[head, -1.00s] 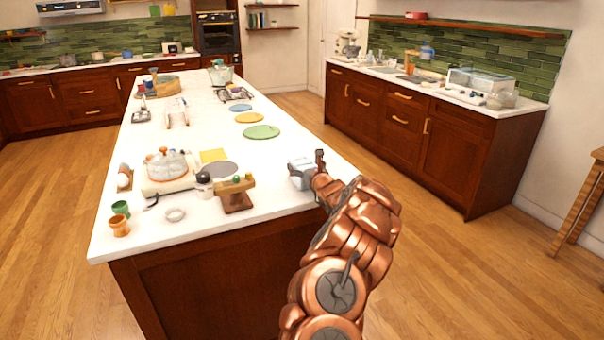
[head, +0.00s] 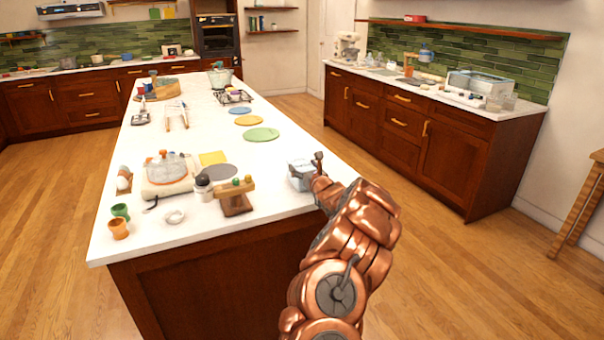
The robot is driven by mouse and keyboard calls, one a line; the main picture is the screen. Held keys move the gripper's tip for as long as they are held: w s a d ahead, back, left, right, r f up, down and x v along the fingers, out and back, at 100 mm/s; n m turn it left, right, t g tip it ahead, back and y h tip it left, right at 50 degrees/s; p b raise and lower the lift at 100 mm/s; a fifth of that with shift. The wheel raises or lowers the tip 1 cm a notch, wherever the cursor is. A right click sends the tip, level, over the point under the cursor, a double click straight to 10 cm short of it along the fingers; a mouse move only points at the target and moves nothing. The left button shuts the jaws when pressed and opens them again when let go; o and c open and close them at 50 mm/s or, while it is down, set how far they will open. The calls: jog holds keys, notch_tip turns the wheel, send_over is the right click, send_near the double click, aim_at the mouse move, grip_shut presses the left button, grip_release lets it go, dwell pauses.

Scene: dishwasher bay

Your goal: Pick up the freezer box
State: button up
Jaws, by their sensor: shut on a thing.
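The freezer box is a small pale blue-white box (head: 301,178) near the right edge of the white island in the head view. My gripper (head: 306,167) is at the box and shut on it, with a dark finger part over its top. My copper arm comes in from the bottom and hides the box's near right side. I cannot tell whether the box touches the counter or is slightly raised.
A wooden stand (head: 236,200) with small round things is left of the box. A grey disc (head: 221,171), a yellow square (head: 213,158) and a clear-lidded pot (head: 167,168) lie further left. A green disc (head: 261,135) lies behind. The counter around the box is clear.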

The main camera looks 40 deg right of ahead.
jog(key=shift+r+b, duration=0.55)
jog(key=shift+r, duration=0.4)
jog(key=shift+s+a+r+b, duration=0.1)
jog(key=shift+s+r+b, duration=0.1)
jog(key=shift+r, duration=0.25)
jog(key=shift+s+a+r+b, duration=0.1)
jog(key=shift+r+b, duration=0.05)
jog(key=shift+r, duration=0.3)
jog(key=s+a+r+b, duration=0.1)
jog(key=s+a+b, duration=0.4)
jog(key=s+a, duration=0.4)
jog(key=v, duration=0.3)
jog(key=shift+d+b, duration=0.3)
jog(key=shift+b, duration=0.05)
jog(key=shift+s+r, duration=0.15)
jog(key=shift+r, duration=0.1)
